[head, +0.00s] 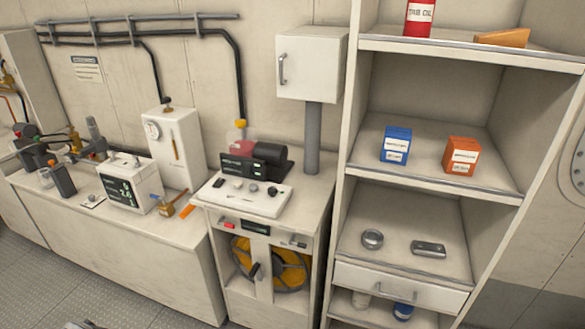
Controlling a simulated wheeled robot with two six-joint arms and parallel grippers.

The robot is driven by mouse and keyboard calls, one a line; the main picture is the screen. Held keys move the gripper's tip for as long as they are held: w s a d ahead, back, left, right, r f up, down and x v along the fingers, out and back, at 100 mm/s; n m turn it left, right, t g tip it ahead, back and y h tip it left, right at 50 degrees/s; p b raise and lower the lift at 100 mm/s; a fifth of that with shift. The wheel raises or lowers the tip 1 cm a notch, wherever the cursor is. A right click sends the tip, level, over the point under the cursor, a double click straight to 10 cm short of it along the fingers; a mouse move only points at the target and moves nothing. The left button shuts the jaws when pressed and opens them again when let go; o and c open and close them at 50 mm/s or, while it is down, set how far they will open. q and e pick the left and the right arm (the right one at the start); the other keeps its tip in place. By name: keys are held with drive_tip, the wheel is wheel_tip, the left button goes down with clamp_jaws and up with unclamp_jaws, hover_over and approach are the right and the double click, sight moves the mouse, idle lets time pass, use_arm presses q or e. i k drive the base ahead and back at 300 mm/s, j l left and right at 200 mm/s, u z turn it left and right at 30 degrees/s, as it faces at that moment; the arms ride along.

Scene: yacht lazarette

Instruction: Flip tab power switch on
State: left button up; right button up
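No switch in view is clearly marked as the tab power switch. A white panel (262,203) with several small dark and light controls lies on the cabinet top in the middle; their positions are too small to tell. Behind it stands a black pump-like unit (270,153) with a reddish tank (236,138). The cabinet front below has a red piece (231,224), a dark label or display (255,227) and a small handle-like part (298,243). A small grey piece at the bottom left edge may be the tip of my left gripper (84,325). My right gripper is not in view.
An open shelf unit at right holds a red "TAB OIL" container (419,17), a blue box (396,145) and an orange box (461,156). A white wall box (310,64) hangs above the cabinet. A cluttered bench (120,232) stands at left. The floor at lower left is clear.

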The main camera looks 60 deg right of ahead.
sight(218, 183)
drive_tip(key=z, duration=1.6)
